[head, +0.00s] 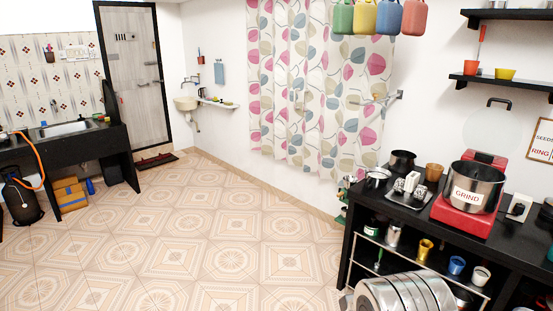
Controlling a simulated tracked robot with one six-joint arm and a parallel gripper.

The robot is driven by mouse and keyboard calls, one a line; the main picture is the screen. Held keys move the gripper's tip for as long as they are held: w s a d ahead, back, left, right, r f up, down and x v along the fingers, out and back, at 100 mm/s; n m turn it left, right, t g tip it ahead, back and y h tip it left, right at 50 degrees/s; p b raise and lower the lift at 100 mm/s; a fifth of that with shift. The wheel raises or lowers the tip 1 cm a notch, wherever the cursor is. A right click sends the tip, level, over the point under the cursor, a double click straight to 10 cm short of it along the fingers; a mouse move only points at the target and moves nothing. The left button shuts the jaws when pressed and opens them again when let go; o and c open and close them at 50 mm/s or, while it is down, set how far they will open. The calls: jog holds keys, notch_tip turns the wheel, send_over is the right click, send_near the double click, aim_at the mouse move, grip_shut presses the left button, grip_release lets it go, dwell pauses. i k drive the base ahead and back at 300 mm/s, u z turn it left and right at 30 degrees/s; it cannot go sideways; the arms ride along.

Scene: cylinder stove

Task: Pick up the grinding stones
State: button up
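A grinder (468,191) with a steel drum marked "GRIND" and a red base stands on the black counter (413,201) at the right of the head view. A red part shows at the top of the drum, and the drum's inside is mostly hidden by its rim. I cannot make out the grinding stones as separate things. My gripper is not in view.
A dark pot (402,161), a brown cup (434,172) and a steel pan (377,177) stand left of the grinder. A large banded silver cylinder (405,294) is in front of the lower shelves. The tiled floor (200,240) is clear towards the door (135,75).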

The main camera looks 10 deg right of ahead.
aim_at(410, 184)
jog(key=z, duration=0.05)
jog(key=i, duration=1.85)
jog(key=z, duration=0.7)
jog(key=i, duration=1.4)
jog(key=z, duration=0.5)
